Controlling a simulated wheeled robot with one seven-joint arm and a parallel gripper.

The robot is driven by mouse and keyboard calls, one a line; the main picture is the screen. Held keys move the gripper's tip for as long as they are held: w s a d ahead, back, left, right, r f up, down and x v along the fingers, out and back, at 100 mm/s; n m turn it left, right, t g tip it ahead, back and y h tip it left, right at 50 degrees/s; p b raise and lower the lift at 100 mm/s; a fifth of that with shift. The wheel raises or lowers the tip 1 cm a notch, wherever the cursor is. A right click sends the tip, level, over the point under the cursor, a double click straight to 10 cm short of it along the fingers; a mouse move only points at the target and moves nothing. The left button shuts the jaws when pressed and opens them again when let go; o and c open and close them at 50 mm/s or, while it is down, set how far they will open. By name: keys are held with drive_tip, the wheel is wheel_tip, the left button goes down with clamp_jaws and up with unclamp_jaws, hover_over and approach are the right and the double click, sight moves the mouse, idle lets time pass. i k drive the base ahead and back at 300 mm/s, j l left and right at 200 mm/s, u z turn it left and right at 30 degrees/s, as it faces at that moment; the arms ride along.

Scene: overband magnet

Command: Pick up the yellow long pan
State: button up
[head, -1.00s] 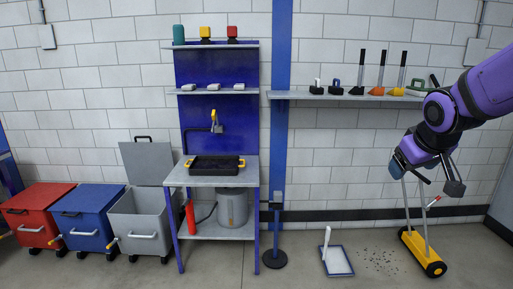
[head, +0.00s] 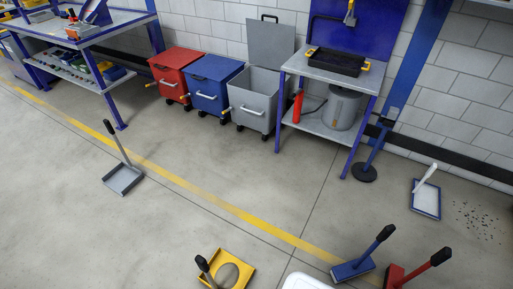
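The yellow pan (head: 244,270) lies on the floor at the bottom middle of the head view. A round greyish patch shows in its middle. A handle with a black grip (head: 203,265) rises at its left side and leans up and to the left. The lower edge of the picture lies close to the pan.
A grey long-handled pan (head: 122,179) stands at left. A blue tool (head: 352,270) and a red tool (head: 395,275) stand right of the yellow pan, near a white edge (head: 305,282). Bins and a workbench (head: 330,75) line the wall. The middle floor is clear.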

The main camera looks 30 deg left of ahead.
sight(223, 270)
drive_tip(key=u, duration=1.9)
